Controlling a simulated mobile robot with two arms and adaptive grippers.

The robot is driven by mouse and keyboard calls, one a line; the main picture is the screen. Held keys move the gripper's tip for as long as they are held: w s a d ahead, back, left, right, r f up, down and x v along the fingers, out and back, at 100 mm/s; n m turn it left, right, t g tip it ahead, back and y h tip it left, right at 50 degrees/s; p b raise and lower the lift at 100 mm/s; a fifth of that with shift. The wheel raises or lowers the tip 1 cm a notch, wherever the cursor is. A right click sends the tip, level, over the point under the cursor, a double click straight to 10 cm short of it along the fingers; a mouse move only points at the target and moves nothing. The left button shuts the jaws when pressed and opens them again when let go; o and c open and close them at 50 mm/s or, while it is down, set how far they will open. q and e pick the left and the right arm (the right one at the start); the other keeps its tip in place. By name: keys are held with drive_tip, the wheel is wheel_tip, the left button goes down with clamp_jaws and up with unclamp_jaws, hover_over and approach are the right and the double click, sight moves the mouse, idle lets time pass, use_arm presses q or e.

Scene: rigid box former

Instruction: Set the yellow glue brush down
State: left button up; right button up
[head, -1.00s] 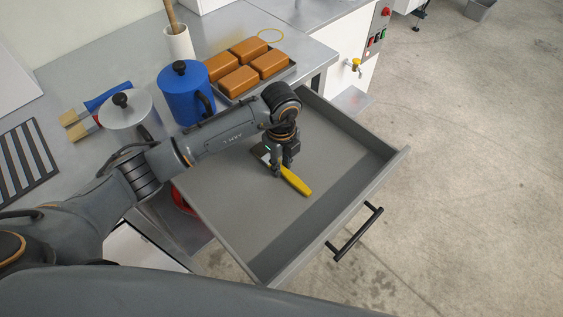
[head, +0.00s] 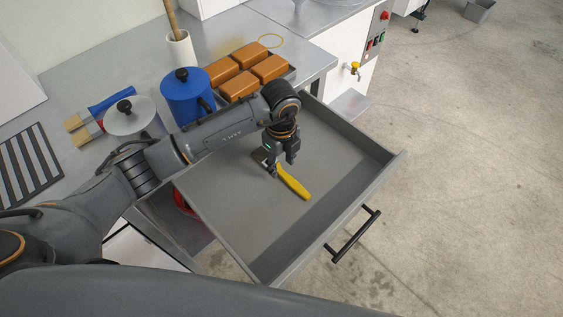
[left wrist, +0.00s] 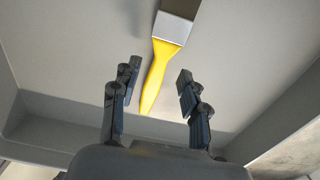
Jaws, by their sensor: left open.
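The yellow glue brush (head: 292,182) lies flat in the open grey drawer (head: 315,219). In the left wrist view its yellow handle (left wrist: 157,78) points down between the fingers, and its metal ferrule (left wrist: 173,27) is at the top. My left gripper (head: 282,168) is just above the brush inside the drawer. Its two fingers (left wrist: 158,90) are spread on either side of the handle with a gap on both sides. In the head view the gripper partly covers the brush's ferrule end. My right gripper is not in view.
The drawer is otherwise bare, with raised walls and a black handle (head: 353,236) at its front. Open floor lies at right.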

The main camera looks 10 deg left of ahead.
sight(282, 172)
use_arm(q)
wheel_tip(282, 172, up, 9)
drive_tip(key=p, duration=0.6)
drive_tip(key=shift+r, duration=0.2)
